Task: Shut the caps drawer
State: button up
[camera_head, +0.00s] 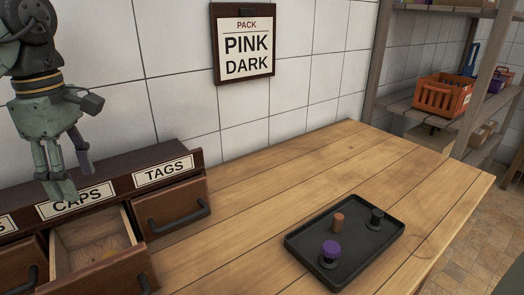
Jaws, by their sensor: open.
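The caps drawer (106,276) is pulled open under the CAPS label (77,200), in the dark wooden drawer unit at the lower left. Its pale inside shows, with something small and yellowish in it that I cannot make out. A dark handle (145,284) shows at its front, at the picture's lower edge. My gripper (70,187) points down at the upper left, its fingers apart with nothing between them. It appears in front of the CAPS label and covers part of it. I cannot tell its exact height over the drawer.
The tags drawer (172,210) to the right is shut, its handle sticking out. A black tray (372,262) on the wooden table holds a purple-topped piece (330,249), a brown cork (338,221) and a black piece (376,217). A shelf with an orange basket (442,96) stands behind right.

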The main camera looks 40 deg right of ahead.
aim_at(78, 246)
jog(key=k, duration=1)
